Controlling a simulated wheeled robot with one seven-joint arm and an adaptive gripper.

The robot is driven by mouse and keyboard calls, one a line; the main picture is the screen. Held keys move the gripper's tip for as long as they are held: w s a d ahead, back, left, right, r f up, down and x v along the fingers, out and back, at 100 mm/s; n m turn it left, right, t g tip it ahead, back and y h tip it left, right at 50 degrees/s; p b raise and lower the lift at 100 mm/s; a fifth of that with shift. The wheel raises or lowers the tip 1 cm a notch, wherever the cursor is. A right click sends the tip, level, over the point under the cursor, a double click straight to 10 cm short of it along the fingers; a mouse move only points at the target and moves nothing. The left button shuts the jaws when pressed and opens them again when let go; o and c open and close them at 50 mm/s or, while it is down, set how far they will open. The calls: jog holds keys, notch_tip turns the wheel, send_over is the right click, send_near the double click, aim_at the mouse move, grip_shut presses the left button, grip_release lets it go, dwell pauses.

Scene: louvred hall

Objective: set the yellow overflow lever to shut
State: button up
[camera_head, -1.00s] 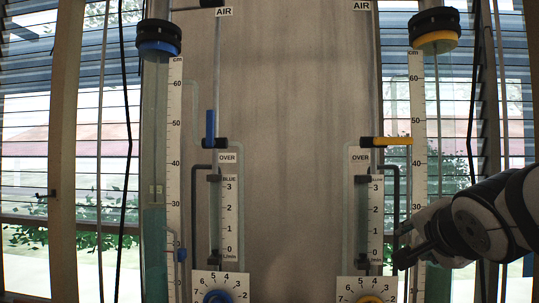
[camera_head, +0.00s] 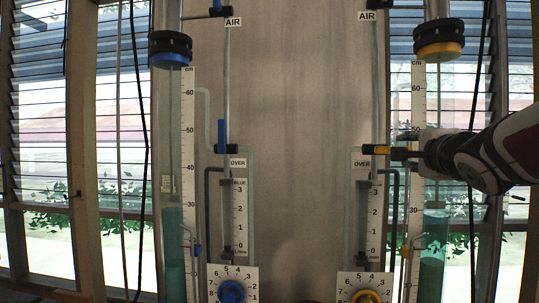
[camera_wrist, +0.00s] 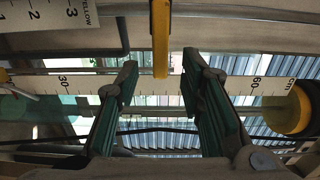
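The yellow overflow lever (camera_head: 395,151) lies level, pointing right from its black valve body on the right OVER line. It also shows in the wrist view (camera_wrist: 160,40), its free end between my two fingers. My gripper (camera_head: 418,150) comes in from the right at the lever's height, in front of the right scale. In the wrist view my gripper (camera_wrist: 159,66) is open, with a gap on both sides of the lever. I cannot tell whether either finger touches it.
The blue overflow lever (camera_head: 221,136) stands upright on the left line. Right of the yellow lever are a centimetre scale (camera_head: 417,100) and a tube with a yellow-ringed cap (camera_head: 438,45). A yellow dial (camera_head: 366,297) and a blue dial (camera_head: 231,292) sit below. The middle panel is clear.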

jog(key=shift+w+d+b, duration=0.2)
jog(key=shift+w, duration=0.65)
jog(key=shift+w+d+b, duration=0.15)
jog(key=shift+w+b, duration=0.05)
jog(key=shift+w, duration=0.7)
jog(key=shift+w+d+b, duration=0.2)
jog(key=shift+w, duration=0.65)
grip_shut()
